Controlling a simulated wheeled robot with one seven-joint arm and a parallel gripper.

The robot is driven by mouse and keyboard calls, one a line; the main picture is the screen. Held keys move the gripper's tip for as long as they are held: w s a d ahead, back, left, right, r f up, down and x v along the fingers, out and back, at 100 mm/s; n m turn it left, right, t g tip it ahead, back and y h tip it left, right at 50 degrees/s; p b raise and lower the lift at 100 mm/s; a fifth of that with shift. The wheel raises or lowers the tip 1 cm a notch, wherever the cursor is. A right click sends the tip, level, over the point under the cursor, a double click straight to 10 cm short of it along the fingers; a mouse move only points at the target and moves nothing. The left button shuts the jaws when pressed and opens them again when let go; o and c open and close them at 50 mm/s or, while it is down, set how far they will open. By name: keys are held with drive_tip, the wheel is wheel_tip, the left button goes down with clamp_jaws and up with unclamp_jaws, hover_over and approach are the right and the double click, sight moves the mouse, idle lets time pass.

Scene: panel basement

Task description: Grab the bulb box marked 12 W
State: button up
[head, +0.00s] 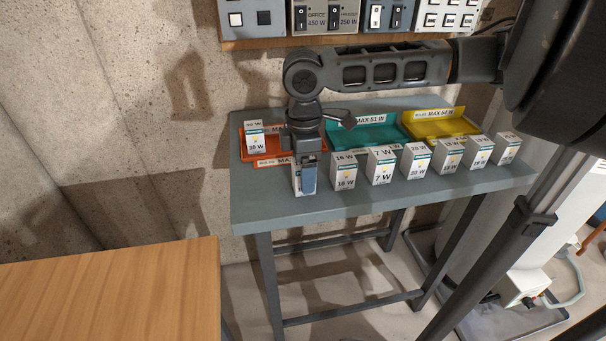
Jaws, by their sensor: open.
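My gripper (308,170) points down over a white bulb box (297,184) at the left end of the row on the grey table. It is open, and a blue-grey finger covers most of that box's front. The box's wattage is hidden, and I cannot tell whether the jaws touch it. To its right stand a 16 W box (344,175), a 7 W box (380,168) and several more boxes (415,163) with smaller labels. I cannot read 12 W on any box with certainty. A box that seems marked 30 W (256,142) stands in the orange tray.
The grey table (262,207) holds an orange tray (247,160), a teal tray (385,132) and a yellow tray (440,125) behind the row. A switch panel (328,18) hangs above. A wooden surface (110,295) lies front left. The table's front strip is clear.

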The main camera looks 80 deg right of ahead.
drive_tip(key=shift+f, duration=0.4)
drive_tip(key=c, duration=1)
drive_tip(key=shift+c, duration=0.2)
drive_tip(key=shift+r, duration=0.15)
